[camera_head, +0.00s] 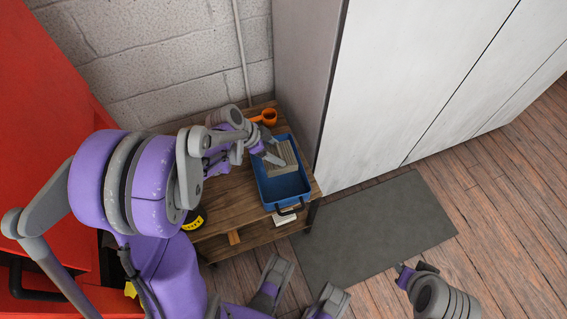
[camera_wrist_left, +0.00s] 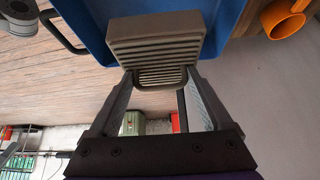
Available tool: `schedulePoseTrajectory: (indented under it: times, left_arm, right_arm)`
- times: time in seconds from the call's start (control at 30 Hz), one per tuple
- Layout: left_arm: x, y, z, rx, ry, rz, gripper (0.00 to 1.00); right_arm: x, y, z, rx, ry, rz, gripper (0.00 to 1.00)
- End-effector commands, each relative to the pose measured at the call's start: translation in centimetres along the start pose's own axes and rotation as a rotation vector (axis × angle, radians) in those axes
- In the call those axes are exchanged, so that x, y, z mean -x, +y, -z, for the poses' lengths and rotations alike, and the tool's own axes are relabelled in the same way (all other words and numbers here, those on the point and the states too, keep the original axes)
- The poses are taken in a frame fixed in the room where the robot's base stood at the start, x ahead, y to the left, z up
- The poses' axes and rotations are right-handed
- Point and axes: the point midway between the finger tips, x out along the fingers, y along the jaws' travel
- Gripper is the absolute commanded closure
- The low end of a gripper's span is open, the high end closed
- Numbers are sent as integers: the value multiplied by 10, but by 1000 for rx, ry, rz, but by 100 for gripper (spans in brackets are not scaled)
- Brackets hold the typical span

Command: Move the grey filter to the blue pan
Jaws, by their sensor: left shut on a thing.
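The grey filter (camera_head: 286,157), a ribbed block, is within the outline of the blue pan (camera_head: 293,192) in the head view, toward its far end. I cannot tell whether it touches the pan floor.
The pan stands on a wooden table (camera_head: 232,198) against a block wall. An orange mug (camera_head: 269,117) stands behind the pan. A tall grey cabinet (camera_head: 390,90) rises close on the right. A red cabinet (camera_head: 35,70) is at the left. A dark mat (camera_head: 375,225) lies on the floor.

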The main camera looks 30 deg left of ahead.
Motion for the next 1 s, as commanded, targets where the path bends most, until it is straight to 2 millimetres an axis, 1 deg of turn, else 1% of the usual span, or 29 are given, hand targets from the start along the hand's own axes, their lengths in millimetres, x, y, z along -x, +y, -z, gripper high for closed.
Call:
schedulePoseTrajectory:
  times: [0.03,0.1,0.2,0.47,0.63,0.7,0.9,1.0]
  left_arm:
    - [-10,0,-7,-5,-1,-4,78]
    - [-22,0,-15,-8,-1,-5,78]
    - [-37,0,-24,-7,-1,-4,78]
    - [-55,0,-36,-6,-1,-3,78]
    - [-76,0,-49,-6,-2,-3,78]
    - [-80,0,-52,-6,-1,-3,78]
    - [-79,0,-51,-6,-1,-2,78]
    - [-81,0,-52,-6,-1,-2,78]
  right_arm:
    - [-5,0,-2,0,-2,0,73]
    - [-11,0,-5,0,-4,0,73]
    - [-18,0,-7,0,-7,0,73]
    - [-25,0,-9,0,-9,0,73]
    - [-35,0,-13,0,-13,0,73]
    - [-36,0,-13,0,-13,0,73]
    - [-34,0,-13,0,-13,0,73]
    - [-37,0,-14,0,-14,0,73]
